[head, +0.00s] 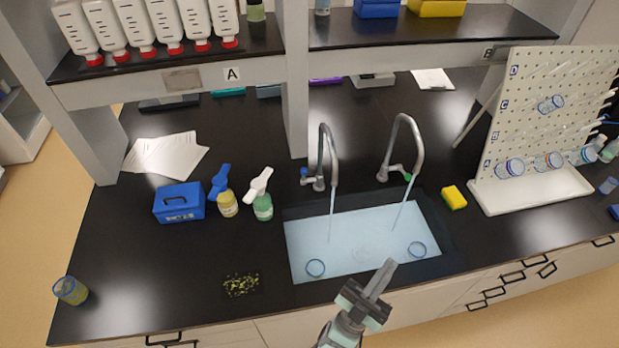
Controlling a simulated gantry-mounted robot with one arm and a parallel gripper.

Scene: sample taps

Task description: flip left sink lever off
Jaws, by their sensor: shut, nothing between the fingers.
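The left tap (334,160) is a grey gooseneck behind the sink (345,262). Its lever (304,172) has a blue tip and sticks out on the left side of the tap base. A thin stream of water runs from its spout into the sink. The right tap (419,140) has a green-tipped lever (407,177), and water runs from it too. My gripper (388,268) is shut and empty. It appears over the front edge of the sink, right of its middle, well apart from both taps and in front of them.
Blue-topped (227,203) and white-topped (263,206) bottles and a blue box (180,202) stand left of the sink. A yellow sponge (454,197) and a pegboard rack (540,120) are to the right. A shelf post (296,90) rises behind the left tap.

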